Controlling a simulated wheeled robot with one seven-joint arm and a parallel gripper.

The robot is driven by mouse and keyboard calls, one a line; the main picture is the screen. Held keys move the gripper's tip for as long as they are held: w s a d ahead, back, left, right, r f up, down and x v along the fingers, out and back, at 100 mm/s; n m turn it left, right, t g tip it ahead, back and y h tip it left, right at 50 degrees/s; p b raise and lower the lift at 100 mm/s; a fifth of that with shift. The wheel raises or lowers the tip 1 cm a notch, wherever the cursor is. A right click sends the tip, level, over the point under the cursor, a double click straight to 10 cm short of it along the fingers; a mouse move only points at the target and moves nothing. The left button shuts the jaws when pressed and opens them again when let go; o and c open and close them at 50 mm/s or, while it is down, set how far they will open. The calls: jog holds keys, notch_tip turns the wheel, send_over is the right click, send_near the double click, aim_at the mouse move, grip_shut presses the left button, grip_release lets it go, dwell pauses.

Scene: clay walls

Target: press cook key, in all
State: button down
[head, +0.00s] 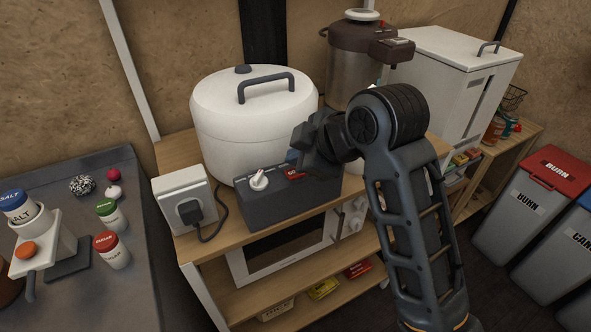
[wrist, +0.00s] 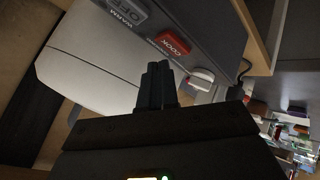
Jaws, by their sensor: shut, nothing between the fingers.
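A white rice cooker (head: 255,115) with a grey lid handle stands on the wooden shelf unit. Its dark grey control box (head: 290,205) is at the front, with a white knob (head: 259,180) and a red key (head: 294,173) partly covered by my gripper. In the wrist view the red key reads COOK (wrist: 174,48), beside a grey WARM key (wrist: 125,13) and the white knob (wrist: 201,79). My gripper (wrist: 158,68) is shut and empty, its fingertips just below the COOK key in the picture; I cannot tell whether they touch the box.
A wall socket box (head: 184,198) with a black plug and cord stands left of the control box. A microwave (head: 285,248) is on the shelf below. An urn (head: 357,65) and a white cabinet (head: 455,80) stand behind my arm. Shakers (head: 112,216) sit on the left counter.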

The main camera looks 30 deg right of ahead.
jog(key=shift+f, duration=0.1)
dwell(0.5)
jog(key=shift+f, duration=0.35)
jog(key=shift+f, duration=0.4)
dwell(0.6)
jog(key=shift+r, duration=0.15)
jog(key=shift+r+p, duration=0.7)
jog(key=shift+p, duration=0.2)
jog(key=shift+r, duration=0.1)
notch_tip(320, 180, up, 5)
jog(key=p, duration=0.5)
dwell(0.6)
